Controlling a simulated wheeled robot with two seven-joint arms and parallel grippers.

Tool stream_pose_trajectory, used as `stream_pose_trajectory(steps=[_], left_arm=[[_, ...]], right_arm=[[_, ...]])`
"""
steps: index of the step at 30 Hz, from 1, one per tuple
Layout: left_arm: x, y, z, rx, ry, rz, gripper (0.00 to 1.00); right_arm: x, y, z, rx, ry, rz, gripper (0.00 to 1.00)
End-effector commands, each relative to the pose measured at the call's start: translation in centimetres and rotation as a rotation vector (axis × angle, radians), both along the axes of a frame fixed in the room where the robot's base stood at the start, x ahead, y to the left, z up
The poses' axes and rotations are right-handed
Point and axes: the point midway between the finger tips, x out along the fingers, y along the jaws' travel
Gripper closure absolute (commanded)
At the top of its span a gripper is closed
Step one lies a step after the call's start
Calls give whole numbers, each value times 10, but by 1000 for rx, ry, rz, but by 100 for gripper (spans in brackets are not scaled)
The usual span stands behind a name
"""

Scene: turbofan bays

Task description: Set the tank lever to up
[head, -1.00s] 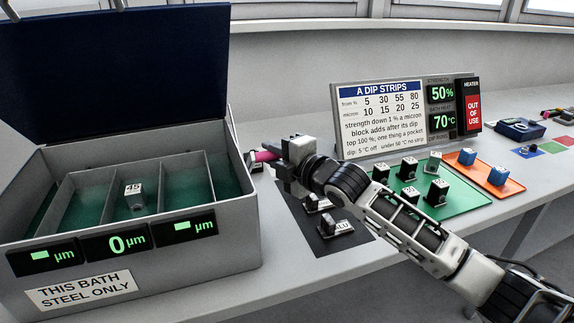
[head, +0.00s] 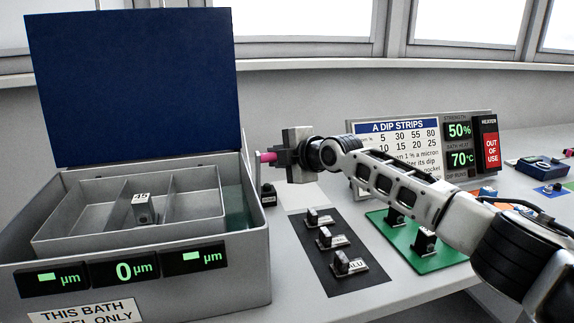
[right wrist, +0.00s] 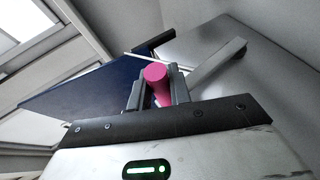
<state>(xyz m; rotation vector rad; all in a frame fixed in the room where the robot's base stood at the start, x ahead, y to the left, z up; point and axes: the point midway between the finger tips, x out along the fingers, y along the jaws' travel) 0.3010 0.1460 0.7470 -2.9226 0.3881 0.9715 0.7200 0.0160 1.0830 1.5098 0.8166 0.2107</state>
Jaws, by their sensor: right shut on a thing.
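The tank (head: 190,270) is a grey open box at the left of the head view, with a raised blue lid (head: 135,85). The tank lever shows as a pink handle (head: 266,157) beside the tank's right wall, above its rim. My right gripper (head: 280,157) is shut on this handle, which also shows between its fingers in the right wrist view (right wrist: 155,73). The lever's lower part is mostly hidden. Inside the tank, a grey divided tray (head: 100,238) sits high, with a block marked 45 (head: 145,209) in its middle compartment. My left gripper is out of view.
A dark mat (head: 345,270) with several small labelled blocks lies right of the tank. A green mat (head: 440,260) with blocks lies under my right arm. The dip strips board (head: 395,137) and displays stand behind. A wall closes off the back.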

Motion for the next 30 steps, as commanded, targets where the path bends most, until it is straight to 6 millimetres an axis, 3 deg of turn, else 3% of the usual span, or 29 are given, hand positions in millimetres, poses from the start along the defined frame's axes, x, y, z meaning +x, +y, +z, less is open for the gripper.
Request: stream_pose_trajectory(steps=[15, 16, 18, 30], left_arm=[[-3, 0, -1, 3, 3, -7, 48], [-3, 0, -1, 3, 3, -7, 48], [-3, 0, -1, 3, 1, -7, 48], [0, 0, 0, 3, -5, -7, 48]], right_arm=[[3, 3, 8, 4, 1, 1, 100], [3, 3, 8, 5, 0, 1, 72], [3, 3, 7, 5, 1, 1, 59], [-1, -1, 5, -1, 9, 4, 59]])
